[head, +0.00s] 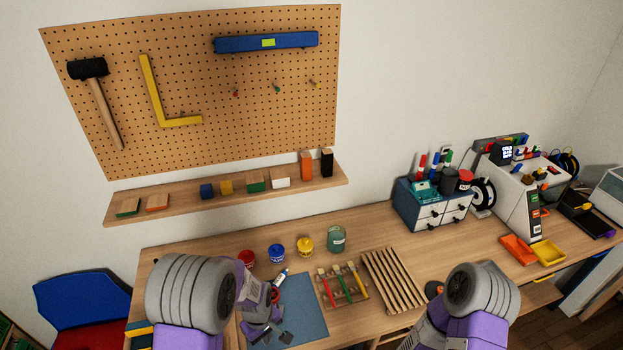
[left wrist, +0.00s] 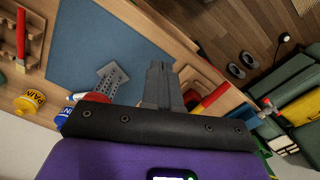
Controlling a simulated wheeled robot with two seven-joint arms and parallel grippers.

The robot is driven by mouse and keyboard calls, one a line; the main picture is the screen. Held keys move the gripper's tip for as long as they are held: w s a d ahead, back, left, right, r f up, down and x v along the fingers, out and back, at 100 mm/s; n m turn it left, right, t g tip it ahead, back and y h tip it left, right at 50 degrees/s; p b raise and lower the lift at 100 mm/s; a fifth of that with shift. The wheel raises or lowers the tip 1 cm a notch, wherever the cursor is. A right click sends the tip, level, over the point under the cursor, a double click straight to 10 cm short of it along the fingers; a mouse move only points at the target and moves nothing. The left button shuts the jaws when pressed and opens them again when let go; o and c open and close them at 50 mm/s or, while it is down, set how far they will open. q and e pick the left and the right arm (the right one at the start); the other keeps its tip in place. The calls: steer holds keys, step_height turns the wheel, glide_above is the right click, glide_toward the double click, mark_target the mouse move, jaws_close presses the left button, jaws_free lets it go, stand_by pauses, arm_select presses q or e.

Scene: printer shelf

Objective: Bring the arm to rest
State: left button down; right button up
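My left arm (head: 195,292) comes in at the lower left of the head view, bent over the front of the workbench. My left gripper (head: 270,334) is above the blue-grey mat (head: 302,305). My right arm (head: 478,292) is at the lower right, over the bench front. Its gripper does not show in the head view.
Red, blue and yellow paint pots (head: 305,247) and a glass jar (head: 336,240) stand behind the mat. A wooden rack with tools (head: 341,286) and a slatted rack (head: 393,280) lie right of it. A blue chair (head: 82,305) is at the left.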

arm_select(q)
steer(key=s+d+f+m+h+b, duration=0.1)
steer(key=s+f+b, duration=0.3)
steer(key=f, duration=0.5)
steer(key=s+f+m+h+b, duration=0.1)
steer(key=s+f+m+b, duration=0.1)
steer(key=s+f+b, duration=0.2)
steer(key=s+d+f+m+h+b, duration=0.1)
steer(key=s+f+b, duration=0.3)
steer(key=f+b, duration=0.4)
step_height(320, 180, down, 7)
steer(key=shift+s+d+r+m+t+h, duration=0.1)
steer(key=shift+s+d+m+t+h, duration=0.25)
steer(key=shift+m, duration=0.45)
arm_select(e)
step_height(320, 180, down, 18)
steer(key=w, duration=0.1)
steer(key=shift+w+r, duration=0.2)
